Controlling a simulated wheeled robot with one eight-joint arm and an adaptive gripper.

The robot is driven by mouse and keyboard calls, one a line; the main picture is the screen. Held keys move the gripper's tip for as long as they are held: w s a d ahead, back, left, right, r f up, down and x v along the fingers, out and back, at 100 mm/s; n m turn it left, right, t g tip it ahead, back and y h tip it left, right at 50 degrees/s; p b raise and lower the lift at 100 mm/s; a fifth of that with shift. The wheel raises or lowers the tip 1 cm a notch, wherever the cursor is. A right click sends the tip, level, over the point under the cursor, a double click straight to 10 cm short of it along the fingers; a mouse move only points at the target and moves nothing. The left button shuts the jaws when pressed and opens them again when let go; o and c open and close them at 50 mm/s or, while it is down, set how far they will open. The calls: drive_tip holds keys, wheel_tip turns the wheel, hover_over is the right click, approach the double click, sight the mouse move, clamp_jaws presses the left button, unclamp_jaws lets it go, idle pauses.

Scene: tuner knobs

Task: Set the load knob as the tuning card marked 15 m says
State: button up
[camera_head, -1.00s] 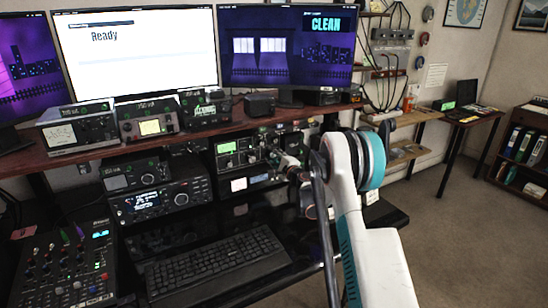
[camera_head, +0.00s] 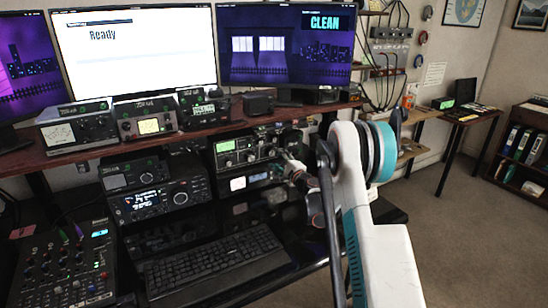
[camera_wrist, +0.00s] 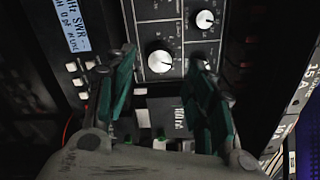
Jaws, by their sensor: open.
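The tuner (camera_head: 243,149), a dark unit with a green-lit meter, sits under the shelf in the head view. In the wrist view its grey panel carries a large silver-faced knob (camera_wrist: 160,61) and a smaller one (camera_wrist: 205,19) up and right of it. Which is the load knob I cannot read. My gripper (camera_wrist: 163,66) is open, its green-padded fingers on either side of the large knob in the picture; contact is not clear. In the head view my gripper (camera_head: 291,166) is at the tuner's right front. No card marked 15 m is legible.
A lit radio display (camera_wrist: 72,26) is at upper left in the wrist view. A keyboard (camera_head: 215,262) and mixer (camera_head: 65,265) lie on the desk below. The floor at right is open.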

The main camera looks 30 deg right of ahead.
drive_tip(key=s, duration=0.7)
drive_tip(key=shift+s, duration=0.15)
